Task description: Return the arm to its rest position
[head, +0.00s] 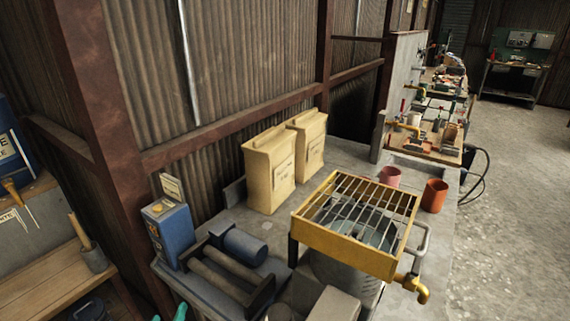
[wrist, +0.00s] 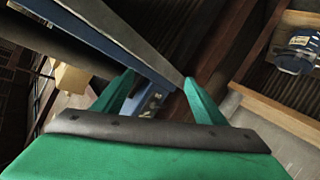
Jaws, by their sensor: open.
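My gripper (wrist: 158,77) shows in the wrist view as two green fingers on a green body with a dark grey strip. The fingers stand apart, with nothing visibly held between them. A blue box with pale lettering (wrist: 150,101) shows beyond the gap. In the head view only small green tips of my gripper (head: 180,312) show at the bottom edge, left of centre, below the dark roller device (head: 222,275). Most of the arm is out of view there.
A grey bench holds a blue box (head: 170,235), two cream bags (head: 270,170), a yellow grated frame (head: 345,252) with a tap, and an orange cup (head: 434,195). A wooden bench (head: 45,262) stands left. Rusty posts and corrugated wall lie behind. Open floor (head: 510,190) is at right.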

